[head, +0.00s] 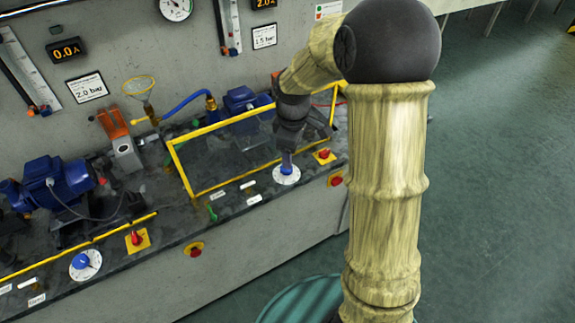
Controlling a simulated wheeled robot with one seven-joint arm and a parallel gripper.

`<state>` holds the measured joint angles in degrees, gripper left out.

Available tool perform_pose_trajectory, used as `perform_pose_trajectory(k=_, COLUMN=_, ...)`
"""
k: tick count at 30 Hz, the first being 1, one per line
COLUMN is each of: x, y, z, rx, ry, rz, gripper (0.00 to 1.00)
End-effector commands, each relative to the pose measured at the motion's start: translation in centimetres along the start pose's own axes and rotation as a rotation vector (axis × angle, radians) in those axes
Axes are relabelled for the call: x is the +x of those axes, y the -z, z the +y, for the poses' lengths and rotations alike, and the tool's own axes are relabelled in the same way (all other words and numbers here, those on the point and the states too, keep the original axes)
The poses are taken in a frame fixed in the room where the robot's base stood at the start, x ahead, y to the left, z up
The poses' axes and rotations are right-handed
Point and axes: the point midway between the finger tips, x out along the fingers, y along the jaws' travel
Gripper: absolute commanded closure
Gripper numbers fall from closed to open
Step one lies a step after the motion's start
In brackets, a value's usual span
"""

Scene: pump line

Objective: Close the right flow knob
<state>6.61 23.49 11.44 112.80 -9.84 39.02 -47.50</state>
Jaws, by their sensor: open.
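The right flow knob (286,168) is blue and stands on a round white dial (289,179) near the bench's front edge. My gripper (287,149) comes down from above, right over the knob, with its end at or very near the knob's top. Its fingers are small and dark here, and I cannot tell whether they touch the knob. The jaws are open. The pointer of the right dial is hard to read. A similar left knob (80,261) with a white dial sits at the lower left.
Red emergency buttons on yellow plates (138,240) (325,156) stand on the bench top, and more are on its front face. A yellow-framed clear guard (215,160) lies behind the knob. Green floor at the right is free.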

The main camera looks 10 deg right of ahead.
Motion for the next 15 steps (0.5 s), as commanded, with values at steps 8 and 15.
perform_pose_trajectory(k=8, x=4.0, y=4.3, z=8.0, rx=-0.599, ry=0.071, rz=-0.006, gripper=0.36)
perform_pose_trajectory(k=15, x=5.9, y=5.3, z=11.8, rx=-0.891, ry=0.103, rz=0.013, gripper=0.36)
